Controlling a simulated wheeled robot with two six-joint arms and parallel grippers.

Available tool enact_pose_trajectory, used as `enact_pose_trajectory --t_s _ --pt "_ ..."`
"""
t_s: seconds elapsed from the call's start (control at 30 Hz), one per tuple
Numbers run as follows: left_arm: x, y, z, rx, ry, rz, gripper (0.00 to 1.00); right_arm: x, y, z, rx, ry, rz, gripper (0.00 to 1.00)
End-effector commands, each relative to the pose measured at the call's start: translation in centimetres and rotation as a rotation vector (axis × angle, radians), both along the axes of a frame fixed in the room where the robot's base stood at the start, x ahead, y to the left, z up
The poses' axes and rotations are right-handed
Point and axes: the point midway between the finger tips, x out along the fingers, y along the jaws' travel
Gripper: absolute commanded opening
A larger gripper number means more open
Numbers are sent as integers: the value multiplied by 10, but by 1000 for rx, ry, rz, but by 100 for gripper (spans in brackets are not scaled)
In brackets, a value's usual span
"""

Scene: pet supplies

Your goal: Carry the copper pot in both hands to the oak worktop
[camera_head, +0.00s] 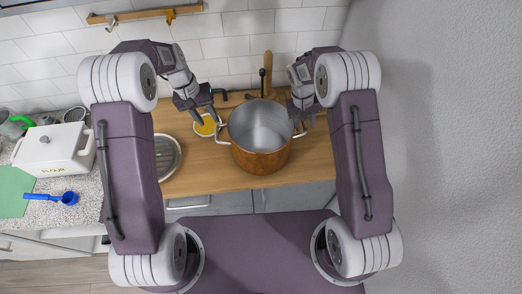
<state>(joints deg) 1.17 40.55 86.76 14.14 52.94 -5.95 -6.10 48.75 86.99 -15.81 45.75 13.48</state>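The copper pot (262,159) has a bright steel inside and a loop handle on each side. It appears to stand upright on the oak worktop (225,178), near the middle of the head view. My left gripper (208,118) is open just beyond and left of the pot's left handle, above a small yellow-rimmed dish. My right gripper (304,117) is open close to the pot's right handle; whether it touches the handle I cannot tell.
The yellow-rimmed dish (206,128) is close left of the pot. A round metal piece (166,157) is further left. A white flour bin (55,150), blue scoop (52,198) and green sheet (14,190) are on the speckled counter.

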Motion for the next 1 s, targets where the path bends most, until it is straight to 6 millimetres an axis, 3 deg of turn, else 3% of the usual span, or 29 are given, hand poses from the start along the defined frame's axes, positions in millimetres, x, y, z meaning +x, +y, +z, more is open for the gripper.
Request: enact_pose_trajectory --t_s 0.1,0.3,1.0 --pt "0 0 0 0 0 0 38 0 6 30 0 -4 0 38" --pt "0 0 0 0 0 0 38 -1 12 58 1 -1 0 38" --pt "4 -2 -6 1 -25 -4 38 3 8 58 4 -25 -11 38"
